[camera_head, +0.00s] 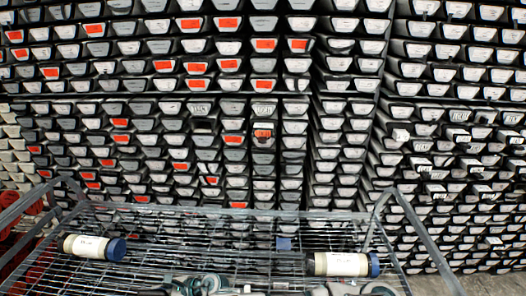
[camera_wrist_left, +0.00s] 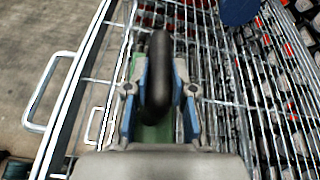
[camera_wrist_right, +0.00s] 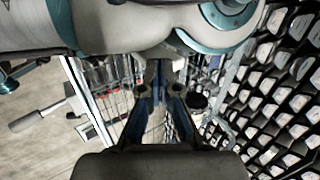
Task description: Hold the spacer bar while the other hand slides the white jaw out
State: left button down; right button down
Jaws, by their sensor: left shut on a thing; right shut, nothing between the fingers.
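In the left wrist view my left gripper (camera_wrist_left: 160,95) is shut on a green and black tool (camera_wrist_left: 158,65) above the wire cart. A black rounded part stands up between the blue fingers, with a green part behind and below it. I cannot tell which part is the spacer bar. No white jaw can be made out. In the right wrist view my right gripper (camera_wrist_right: 160,88) is shut and empty, over the cart side. A white and teal arm link of mine covers the top of that view. Neither gripper shows clearly in the head view.
A wire cart (camera_head: 215,222) spans the front. A wall of stacked core trays (camera_head: 260,110) stands behind.

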pick_arm(q)
jog(key=shift+s+f, duration=0.1)
jog(key=shift+f, duration=0.25)
pick_arm(e)
jog(key=shift+x, duration=3.55)
jog(key=shift+s+d, duration=0.1)
jog(key=shift+d, duration=0.15)
jog(key=shift+d, duration=0.35)
